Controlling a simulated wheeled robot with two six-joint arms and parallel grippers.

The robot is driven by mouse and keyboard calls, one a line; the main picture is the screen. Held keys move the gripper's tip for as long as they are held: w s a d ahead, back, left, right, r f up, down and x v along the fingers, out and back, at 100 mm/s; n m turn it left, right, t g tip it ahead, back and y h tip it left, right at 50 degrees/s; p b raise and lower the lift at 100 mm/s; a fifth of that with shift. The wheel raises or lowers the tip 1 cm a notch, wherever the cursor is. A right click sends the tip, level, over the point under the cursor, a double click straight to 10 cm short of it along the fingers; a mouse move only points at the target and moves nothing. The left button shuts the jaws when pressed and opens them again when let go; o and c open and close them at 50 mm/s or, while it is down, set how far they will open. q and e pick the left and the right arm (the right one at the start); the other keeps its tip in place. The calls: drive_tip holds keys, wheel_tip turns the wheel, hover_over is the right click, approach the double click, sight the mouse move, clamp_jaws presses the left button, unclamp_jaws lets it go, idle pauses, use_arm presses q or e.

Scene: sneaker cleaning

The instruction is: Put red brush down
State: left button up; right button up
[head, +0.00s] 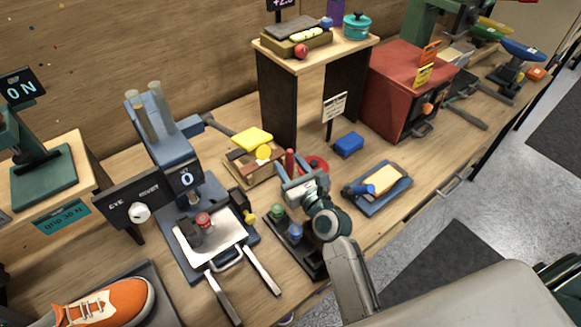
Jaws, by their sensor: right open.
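The red brush (290,160) shows as a short upright red handle at the far side of my right gripper (292,177). Its lower part is hidden behind the gripper. My right gripper is open, with its fingers close to the handle; I cannot tell whether they touch it. A round red piece (318,164) lies on the bench just right of the handle, partly hidden by the gripper. I cannot tell whether it belongs to the brush. My left gripper is not in view.
A wooden box with a yellow block (252,137) stands left of the gripper. A dark tray with green and blue knobs (296,232) lies in front. A blue tray (390,204) and a blue block (348,145) are right. An orange sneaker (112,303) is front left.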

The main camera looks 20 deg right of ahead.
drive_tip(key=s+d, duration=0.1)
drive_tip(key=s, duration=0.2)
drive_tip(key=s+b, duration=0.1)
drive_tip(key=s, duration=0.3)
drive_tip(key=s+d, duration=0.1)
drive_tip(key=s, duration=0.2)
drive_tip(key=shift+s+d+b, duration=0.25)
drive_tip(key=shift+d+b, duration=0.05)
drive_tip(key=shift+b, duration=0.05)
